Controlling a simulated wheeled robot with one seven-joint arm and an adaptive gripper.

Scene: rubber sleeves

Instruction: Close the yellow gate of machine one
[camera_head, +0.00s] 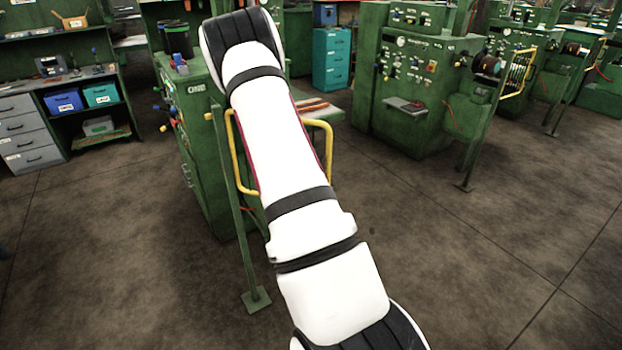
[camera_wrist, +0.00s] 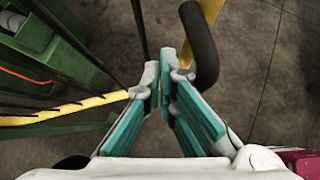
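The yellow gate (camera_head: 236,155) of the nearest green machine (camera_head: 200,140) shows on both sides of my white arm in the head view; its middle is hidden. In the wrist view a yellow bar (camera_wrist: 60,112) runs in from the left towards my fingers, and another yellow part (camera_wrist: 209,12) is at the top. A thick black curved bar (camera_wrist: 201,45) lies just right of the fingertips. My gripper (camera_wrist: 164,72), with teal pads, has its tips close together, with no object seen between them. Whether it touches the gate cannot be told. My gripper is hidden in the head view.
A thin green post (camera_head: 235,215) with a floor plate stands in front of the machine. Another green machine (camera_head: 420,85) with its own yellow gate (camera_head: 518,72) stands at the right. A workbench (camera_head: 60,85) is at the left. The floor in front is clear.

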